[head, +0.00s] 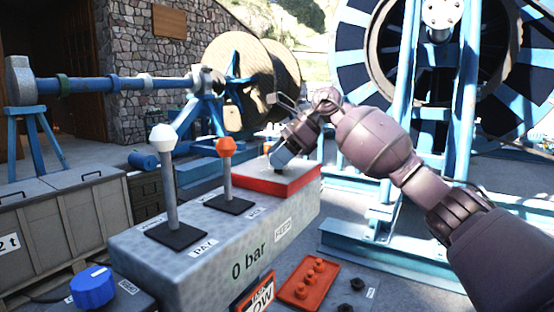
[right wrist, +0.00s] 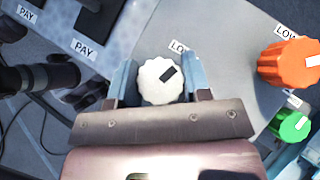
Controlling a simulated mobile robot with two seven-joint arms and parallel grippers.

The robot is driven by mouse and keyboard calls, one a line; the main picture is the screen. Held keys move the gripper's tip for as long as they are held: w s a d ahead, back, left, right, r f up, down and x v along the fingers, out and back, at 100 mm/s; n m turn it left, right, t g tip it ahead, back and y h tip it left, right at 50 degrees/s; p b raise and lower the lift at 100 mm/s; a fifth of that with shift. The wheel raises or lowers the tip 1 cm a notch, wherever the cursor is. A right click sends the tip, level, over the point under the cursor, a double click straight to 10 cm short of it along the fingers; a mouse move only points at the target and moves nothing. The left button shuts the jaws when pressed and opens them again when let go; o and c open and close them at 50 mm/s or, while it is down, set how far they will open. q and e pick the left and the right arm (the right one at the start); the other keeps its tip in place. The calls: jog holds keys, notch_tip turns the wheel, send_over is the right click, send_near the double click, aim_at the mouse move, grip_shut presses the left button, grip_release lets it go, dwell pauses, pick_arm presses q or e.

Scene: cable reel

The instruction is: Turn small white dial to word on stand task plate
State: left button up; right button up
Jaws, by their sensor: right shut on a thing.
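The small white dial (right wrist: 152,88) shows in the right wrist view, on a grey surface. My right gripper (right wrist: 160,85) is shut on it, one finger on each side. The dial's dark mark points to the upper right. In the head view, my right gripper (head: 281,150) is over the red block at the console's far end, and the dial is hidden. A red-edged plate (head: 258,296) at the bottom shows "OW", partly cut off. My left gripper is not in view.
The grey console (head: 200,252) carries a white-knobbed lever (head: 170,195) and an orange-knobbed lever (head: 228,180). A blue dial (head: 93,287) is at lower left. Orange (right wrist: 288,62) and green (right wrist: 291,125) dials sit right of the white one. A blue reel frame (head: 400,130) stands behind my arm.

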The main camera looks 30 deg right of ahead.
jog(key=shift+f+n+g+b, duration=0.1)
jog(key=shift+n+g+b, duration=0.5)
jog(key=shift+n+g, duration=0.45)
jog(key=shift+n+y, duration=0.3)
jog(key=shift+n, duration=0.15)
jog(key=shift+r, duration=0.2)
jog(key=o, duration=0.9)
jog(key=shift+f, duration=0.1)
jog(key=v, duration=1.1)
jog(key=shift+w+b, duration=0.1)
jog(key=shift+b, duration=0.25)
